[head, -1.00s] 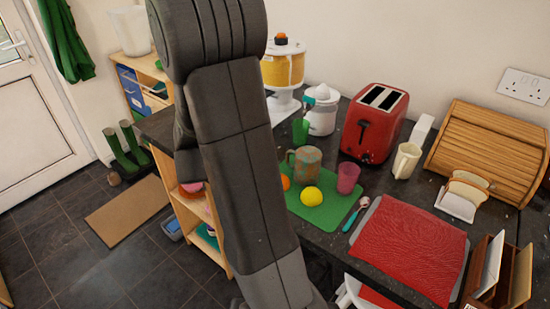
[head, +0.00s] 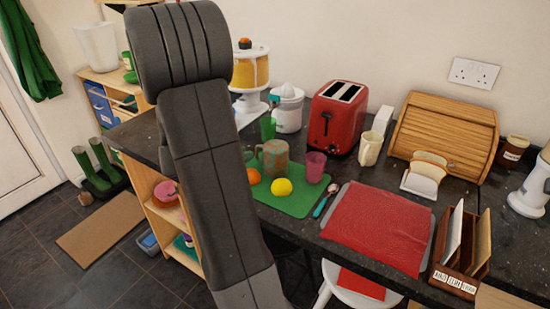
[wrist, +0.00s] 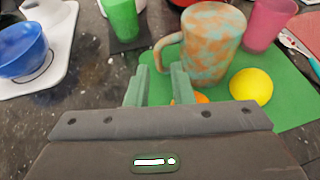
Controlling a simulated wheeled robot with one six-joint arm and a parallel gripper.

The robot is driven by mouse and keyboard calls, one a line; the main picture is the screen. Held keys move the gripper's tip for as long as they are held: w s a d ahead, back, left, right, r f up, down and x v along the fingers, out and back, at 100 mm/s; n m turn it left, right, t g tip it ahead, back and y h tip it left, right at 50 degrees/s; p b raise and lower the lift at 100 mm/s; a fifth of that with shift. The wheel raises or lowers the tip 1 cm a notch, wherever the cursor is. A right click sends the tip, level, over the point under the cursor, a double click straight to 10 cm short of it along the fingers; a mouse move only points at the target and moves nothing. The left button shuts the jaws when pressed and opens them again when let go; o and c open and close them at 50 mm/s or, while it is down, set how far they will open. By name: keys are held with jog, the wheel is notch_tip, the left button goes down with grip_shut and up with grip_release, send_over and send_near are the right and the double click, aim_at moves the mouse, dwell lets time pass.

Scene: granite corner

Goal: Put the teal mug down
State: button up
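The teal mug (head: 273,157), mottled with rusty orange-brown, stands upright at the back of the green mat (head: 293,205). It is large in the wrist view (wrist: 213,45), with its handle (wrist: 168,55) on the left. My gripper (wrist: 159,78) is open, with two pale green fingers apart and nothing between them. The fingertips show just below and left of the mug's handle; I cannot tell whether they touch it.
An orange (head: 253,176), a yellow ball (head: 281,187) and a pink cup (head: 315,167) are near the mug. A green cup (wrist: 122,20) and a blue bowl (wrist: 22,50) lie left. A red toaster (head: 336,118) stands behind; a red cloth (head: 380,225) lies right.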

aim_at(257, 160)
jog(key=shift+p+x, duration=0.85)
jog(key=shift+x, duration=2.55)
jog(key=shift+w+a+r, duration=0.1)
jog(key=shift+r, duration=0.05)
grip_shut()
